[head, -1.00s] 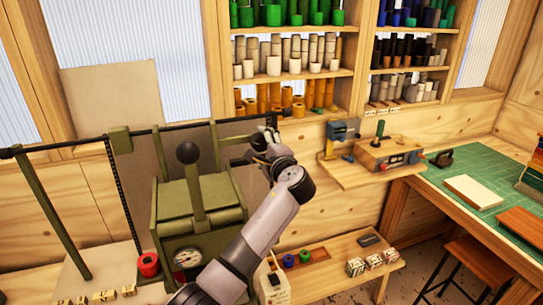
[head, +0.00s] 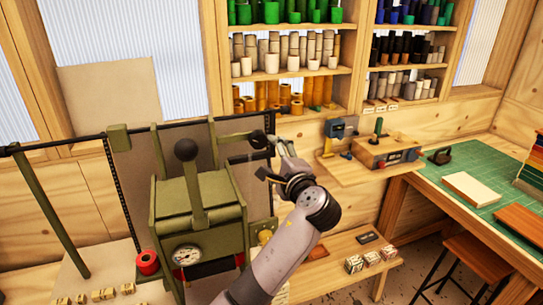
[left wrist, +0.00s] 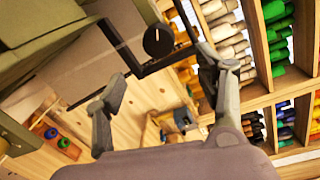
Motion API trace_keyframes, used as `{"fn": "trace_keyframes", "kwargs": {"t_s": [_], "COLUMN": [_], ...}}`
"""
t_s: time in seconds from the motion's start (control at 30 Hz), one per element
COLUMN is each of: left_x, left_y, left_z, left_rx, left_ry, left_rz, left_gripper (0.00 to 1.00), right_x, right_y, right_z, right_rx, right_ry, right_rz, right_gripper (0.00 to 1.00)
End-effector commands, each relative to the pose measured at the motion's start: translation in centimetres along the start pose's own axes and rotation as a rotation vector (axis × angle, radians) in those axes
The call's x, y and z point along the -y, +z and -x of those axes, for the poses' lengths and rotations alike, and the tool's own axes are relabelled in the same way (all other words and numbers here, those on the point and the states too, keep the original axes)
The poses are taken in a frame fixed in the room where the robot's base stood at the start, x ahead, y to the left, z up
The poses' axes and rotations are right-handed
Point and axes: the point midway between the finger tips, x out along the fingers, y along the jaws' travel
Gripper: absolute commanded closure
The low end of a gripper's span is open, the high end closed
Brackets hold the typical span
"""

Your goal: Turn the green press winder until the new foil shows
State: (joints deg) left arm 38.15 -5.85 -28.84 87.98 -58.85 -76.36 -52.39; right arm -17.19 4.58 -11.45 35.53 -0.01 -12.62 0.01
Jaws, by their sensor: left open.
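The green press (head: 198,222) stands at the left of the head view with a black ball-topped lever and a round dial. At its upper right is the winder, with a dark round knob (head: 258,139) at the end of a bar. In the left wrist view the knob (left wrist: 158,42) shows as a black disc with a pale mark beside black bars. My left gripper (head: 268,158) is open at the winder's right end, its fingers spread around empty space. In the left wrist view one fingertip overlaps the bar's end; contact is unclear. I cannot make out the foil's state. My right gripper is out of view.
Shelves of foil rolls (head: 285,62) fill the back wall. A small wall ledge (head: 345,172) with tools lies to the right of my gripper. A low bench (head: 335,262) holds patterned blocks. A green-topped table (head: 490,215) stands at the far right.

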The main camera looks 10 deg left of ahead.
Motion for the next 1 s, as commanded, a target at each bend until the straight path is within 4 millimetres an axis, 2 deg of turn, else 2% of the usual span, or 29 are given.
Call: {"fn": "trace_keyframes", "kwargs": {"t_s": [0.17,0.43,0.7,0.83,1.0], "left_x": [0.2,0.7,-0.8,-1.6,-2.0], "left_y": [-0.8,-1.8,-1.4,-0.8,-0.2], "left_z": [0.3,2.2,4.0,4.6,4.9], "left_rx": [-0.016,-0.072,-0.09,-0.083,-0.071], "left_ry": [-0.029,-0.056,-0.058,-0.064,-0.071], "left_rz": [0.246,0.902,1.487,1.689,1.828], "left_gripper": [0.36,0.36,0.36,0.36,0.36], "right_x": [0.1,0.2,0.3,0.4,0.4], "right_y": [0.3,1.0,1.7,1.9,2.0], "right_z": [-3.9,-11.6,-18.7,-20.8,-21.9], "right_rx": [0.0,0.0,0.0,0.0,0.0], "right_ry": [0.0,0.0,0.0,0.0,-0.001], "right_rz": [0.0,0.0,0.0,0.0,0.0], "right_gripper": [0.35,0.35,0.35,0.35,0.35]}}
